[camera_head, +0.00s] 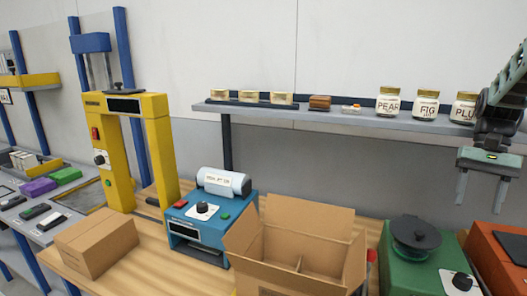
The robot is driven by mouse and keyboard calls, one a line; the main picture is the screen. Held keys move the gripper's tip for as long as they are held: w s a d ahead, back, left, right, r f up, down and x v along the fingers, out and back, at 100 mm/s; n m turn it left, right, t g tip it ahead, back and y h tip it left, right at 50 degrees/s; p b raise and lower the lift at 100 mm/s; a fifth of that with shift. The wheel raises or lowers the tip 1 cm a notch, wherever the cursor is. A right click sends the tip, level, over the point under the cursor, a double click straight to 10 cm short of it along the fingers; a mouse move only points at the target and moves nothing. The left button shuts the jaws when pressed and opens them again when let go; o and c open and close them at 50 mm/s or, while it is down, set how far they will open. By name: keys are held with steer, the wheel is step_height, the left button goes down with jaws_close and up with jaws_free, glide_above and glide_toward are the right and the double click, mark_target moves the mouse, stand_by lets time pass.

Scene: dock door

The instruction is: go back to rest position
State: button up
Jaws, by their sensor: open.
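My gripper (490,190) hangs at the right edge of the view with its two fingers pointing down and spread apart. It is open and nothing shows between the fingers. It is in front of the right end of the grey shelf (300,115) and above the orange machine (503,262). Part of my arm is cut off by the right edge.
Several labelled jars (427,104) stand on the shelf's right part. Below are an open cardboard box (305,284), a green machine (408,270), a blue machine (205,225), a closed box (98,243) and a yellow press (121,150). The wall above the shelf is bare.

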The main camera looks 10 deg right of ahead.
steer(key=a+n, duration=0.2)
steer(key=a, duration=0.7)
steer(key=a+f+n+h, duration=0.1)
steer(key=a+n, duration=0.2)
steer(key=a, duration=0.6)
steer(key=s+a+f+n+t, duration=0.1)
steer(key=a+n, duration=0.2)
steer(key=a, duration=0.6)
steer(key=shift+s+h, duration=0.1)
steer(key=shift+h, duration=0.3)
steer(key=s+a+f+n+t, duration=0.2)
steer(key=s+a+n, duration=0.6)
steer(key=s+a, duration=0.6)
steer(key=shift+s+f+h, duration=0.3)
steer(key=shift+s+f, duration=0.35)
steer(key=shift+s, duration=0.4)
